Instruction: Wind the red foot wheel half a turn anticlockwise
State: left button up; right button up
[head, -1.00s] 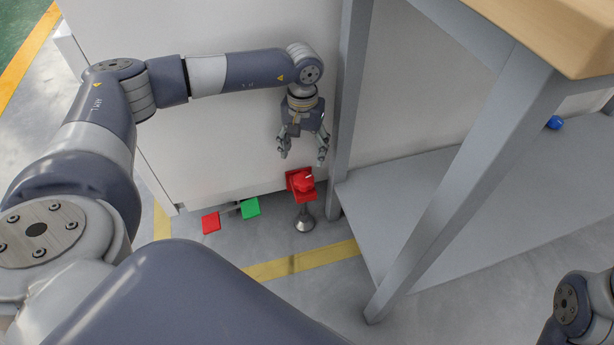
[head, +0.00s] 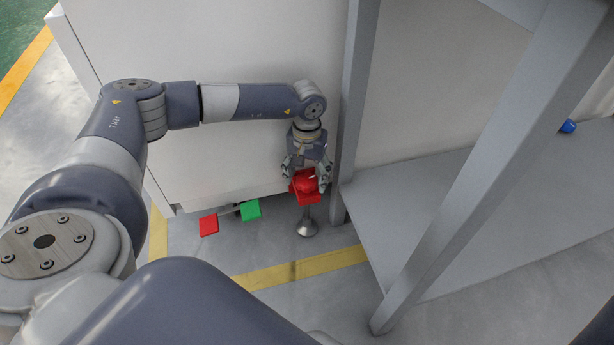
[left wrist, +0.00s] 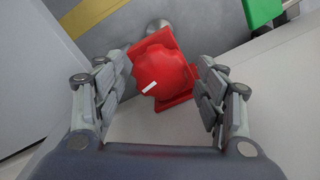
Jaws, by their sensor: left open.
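The red foot wheel (head: 305,182) sits on a red square plate above a grey metal foot (head: 307,228) near the cabinet's lower edge. It also shows in the left wrist view as a lobed red knob (left wrist: 164,76) with a white mark pointing toward the lower left. My left gripper (head: 307,184) is open and points down at the wheel. In the left wrist view its two fingers (left wrist: 160,92) stand on either side of the wheel, with a gap visible at the left; contact on the right cannot be told. My right gripper is not in view.
A red pedal (head: 209,226) and a green pedal (head: 251,210) lie to the left of the wheel. A grey table leg (head: 352,110) stands close on its right, beside a low grey shelf (head: 415,200). The white cabinet (head: 220,155) is behind.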

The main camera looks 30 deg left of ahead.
pick_arm(q)
jog(key=c, duration=1.1)
jog(key=shift+o, duration=0.2)
jog(key=shift+r, duration=0.1)
